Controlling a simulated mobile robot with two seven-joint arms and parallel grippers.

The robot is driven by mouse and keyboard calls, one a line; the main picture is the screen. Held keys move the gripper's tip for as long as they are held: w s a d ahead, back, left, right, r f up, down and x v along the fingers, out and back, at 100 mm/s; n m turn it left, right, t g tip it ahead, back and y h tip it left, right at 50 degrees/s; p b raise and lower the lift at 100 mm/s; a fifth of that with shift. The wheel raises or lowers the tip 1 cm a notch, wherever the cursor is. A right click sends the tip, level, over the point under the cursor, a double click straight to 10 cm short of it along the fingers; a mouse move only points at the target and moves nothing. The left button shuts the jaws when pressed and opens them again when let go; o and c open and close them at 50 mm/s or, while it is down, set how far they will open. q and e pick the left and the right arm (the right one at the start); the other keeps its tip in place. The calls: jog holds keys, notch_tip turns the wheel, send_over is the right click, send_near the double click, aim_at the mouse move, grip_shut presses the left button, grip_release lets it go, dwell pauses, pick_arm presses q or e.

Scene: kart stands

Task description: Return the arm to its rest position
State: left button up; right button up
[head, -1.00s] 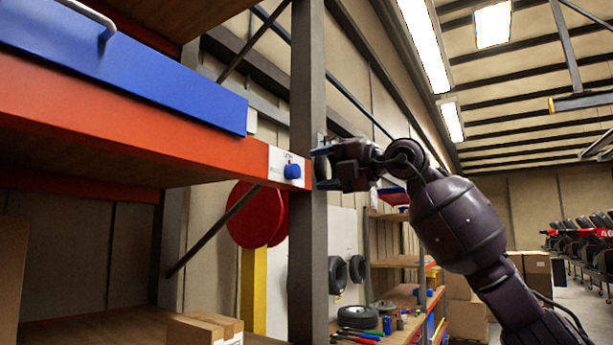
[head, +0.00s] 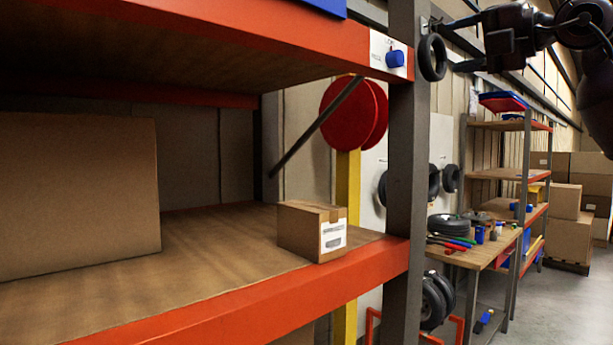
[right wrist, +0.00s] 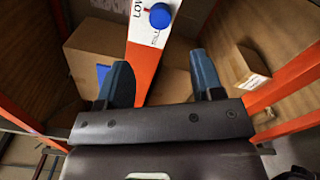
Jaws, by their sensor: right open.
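My right gripper (head: 456,44) is at the top right of the head view, its fingers pointing left towards a grey post (head: 405,170). It is open, with nothing seen between its fingers. A small black ring like a tyre (head: 432,57) hangs at the post, just left of the fingertips; whether they touch it I cannot tell. In the right wrist view the two blue-grey fingers (right wrist: 162,82) stand apart. Beyond them is the orange beam end with a white label and a blue knob (right wrist: 160,16). My left gripper is in no view.
An orange shelf beam (head: 250,35) and post stand left of my gripper. The lower shelf holds a small box (head: 312,231) and a large carton (head: 75,195). A workbench (head: 480,253) with tools and a tyre stands behind. Clear floor (head: 560,305) lies at the lower right.

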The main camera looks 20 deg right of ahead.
jog(key=w+a+f+n+g+y, duration=0.1)
jog(key=w+a+f+y, duration=0.35)
jog(key=f, duration=0.45)
jog(key=w+a+f+y, duration=0.3)
jog(key=a+f+y, duration=0.15)
jog(key=f, duration=0.45)
notch_tip(320, 180, down, 15)
jog(key=m+t+h, duration=0.7)
jog(key=m, duration=0.5)
jog(key=s+d+f+m+g+h, duration=0.15)
jog(key=s+f+m+h, duration=0.3)
jog(key=f, duration=0.45)
jog(key=s+d+f+m+g+h, duration=0.1)
jog(key=s+f+m+g+h, duration=0.2)
jog(key=f+m+h, duration=0.45)
jog(key=s+d+f+m+g+h, duration=0.1)
jog(key=s+f+m+g+h, duration=0.25)
jog(key=f, duration=0.75)
jog(key=s+a+f+m+g+y, duration=0.1)
jog(key=s+a+f+g+y, duration=0.2)
jog(key=s+a+f+g, duration=0.65)
jog(key=s+f+g+y, duration=0.25)
jog(key=s+f, duration=0.45)
jog(key=s, duration=0.7)
jog(key=w+f+t, duration=0.7)
jog(key=f+t, duration=0.1)
jog(key=f, duration=0.2)
jog(key=shift+t+y, duration=0.3)
jog(key=shift+f+n, duration=0.1)
jog(key=shift+n, duration=0.15)
